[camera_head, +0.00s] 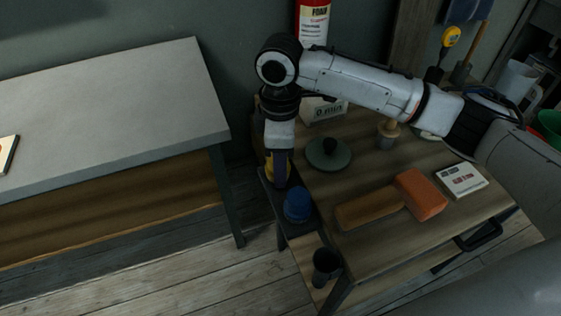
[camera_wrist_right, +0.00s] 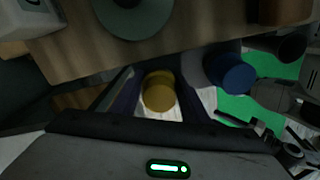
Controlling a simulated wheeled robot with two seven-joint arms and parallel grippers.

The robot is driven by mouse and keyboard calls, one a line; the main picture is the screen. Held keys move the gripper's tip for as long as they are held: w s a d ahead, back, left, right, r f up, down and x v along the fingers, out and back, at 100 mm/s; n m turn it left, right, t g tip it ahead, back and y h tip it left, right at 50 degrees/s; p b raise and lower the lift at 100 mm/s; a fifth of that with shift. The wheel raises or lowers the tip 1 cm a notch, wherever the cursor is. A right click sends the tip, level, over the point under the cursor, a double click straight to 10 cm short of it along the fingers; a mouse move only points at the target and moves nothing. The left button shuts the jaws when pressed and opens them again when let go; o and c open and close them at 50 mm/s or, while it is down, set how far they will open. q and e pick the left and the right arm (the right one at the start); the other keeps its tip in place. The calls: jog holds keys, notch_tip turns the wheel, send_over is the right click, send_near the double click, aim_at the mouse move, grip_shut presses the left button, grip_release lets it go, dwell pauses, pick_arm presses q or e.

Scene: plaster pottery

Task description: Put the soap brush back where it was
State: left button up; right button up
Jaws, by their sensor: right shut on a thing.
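My right arm reaches in from the right in the head view, with its gripper (camera_head: 277,180) pointing down at the table's left edge. In the right wrist view its fingers (camera_wrist_right: 158,97) are shut on a yellow round-topped thing (camera_wrist_right: 158,92). A sliver of this thing shows in the head view (camera_head: 268,166); the rest is hidden. I cannot tell whether it is the soap brush. A similar blue round-topped thing (camera_head: 297,204) stands beside the gripper on a dark side shelf (camera_head: 285,229), and a dark cup (camera_head: 326,264) is nearer. My left gripper is not in view.
The wooden table (camera_head: 390,250) holds a grey-green disc (camera_head: 328,154) with a black knob, a wooden-handled orange block (camera_head: 421,194), a white box (camera_head: 461,179) and a wooden-topped tool (camera_head: 388,130). A red extinguisher (camera_head: 312,22) stands behind. A grey bench (camera_head: 110,110) is left, across a floor gap.

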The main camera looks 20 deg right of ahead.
jog(key=o, duration=1)
notch_tip(320, 180, up, 12)
jog(key=shift+r, duration=0.1)
